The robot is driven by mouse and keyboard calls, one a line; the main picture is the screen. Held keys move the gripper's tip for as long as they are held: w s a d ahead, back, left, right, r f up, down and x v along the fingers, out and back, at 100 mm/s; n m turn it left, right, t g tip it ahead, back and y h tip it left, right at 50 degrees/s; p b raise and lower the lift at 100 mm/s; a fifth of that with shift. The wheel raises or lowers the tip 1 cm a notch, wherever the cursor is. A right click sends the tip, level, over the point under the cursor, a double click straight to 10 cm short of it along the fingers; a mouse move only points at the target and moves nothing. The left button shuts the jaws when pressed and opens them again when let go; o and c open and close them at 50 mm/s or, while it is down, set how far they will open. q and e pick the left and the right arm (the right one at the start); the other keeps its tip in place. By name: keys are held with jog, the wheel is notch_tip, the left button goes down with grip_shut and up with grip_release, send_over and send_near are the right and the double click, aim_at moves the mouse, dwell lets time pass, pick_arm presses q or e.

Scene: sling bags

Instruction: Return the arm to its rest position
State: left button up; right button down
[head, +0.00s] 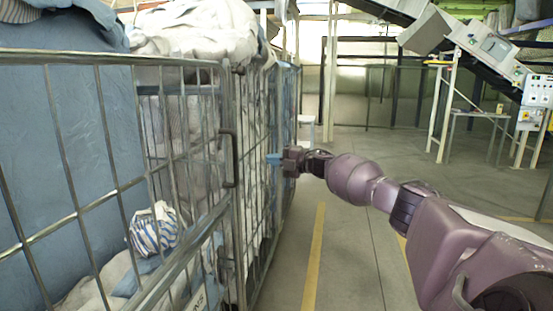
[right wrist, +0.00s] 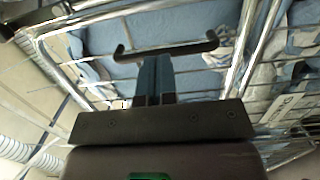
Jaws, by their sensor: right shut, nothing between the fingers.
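My right arm comes in from the right in the head view and reaches toward the cage cart. My right gripper (head: 272,159) has blue fingertips and is shut and empty, in front of the cart's bars near a dark handle (head: 229,158). In the right wrist view the two blue fingers (right wrist: 154,75) are together, and the dark handle (right wrist: 165,51) shows just beyond their tips. Whether the fingers touch it cannot be told. My left gripper is not in view.
A metal cage cart (head: 140,195) filled with blue and white cloth takes up the left side. A striped bundle (head: 153,229) lies inside. A conveyor machine (head: 485,45) stands at the back right. The grey floor (head: 350,240) with a yellow line (head: 314,260) is clear.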

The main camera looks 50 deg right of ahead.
jog(key=shift+s+d, duration=0.15)
jog(key=shift+s, duration=0.1)
